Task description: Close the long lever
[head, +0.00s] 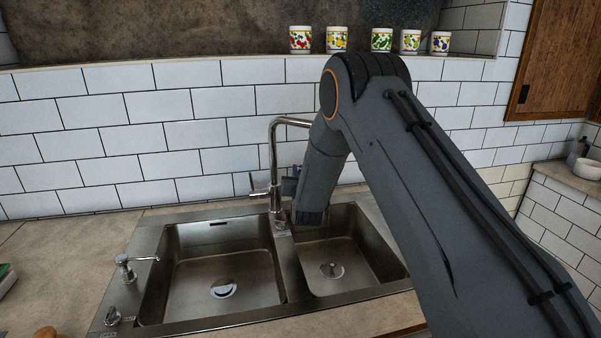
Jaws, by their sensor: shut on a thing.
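A steel tap (273,165) with a tall curved neck stands behind the double sink. A small lever (258,191) sticks out on the left of its base. My gripper (290,187) is partly seen just right of the tap's column, low down, mostly behind my arm. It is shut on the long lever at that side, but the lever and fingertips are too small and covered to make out. The tap's spout end is hidden behind my arm. A thin streak, perhaps water, shows above the right basin's drain (332,270).
The left basin (222,270) is empty. A soap dispenser (126,266) stands at the sink's left edge. Several patterned cups (337,39) stand on the ledge above the white tiled wall. A wooden cabinet (558,60) hangs at the upper right.

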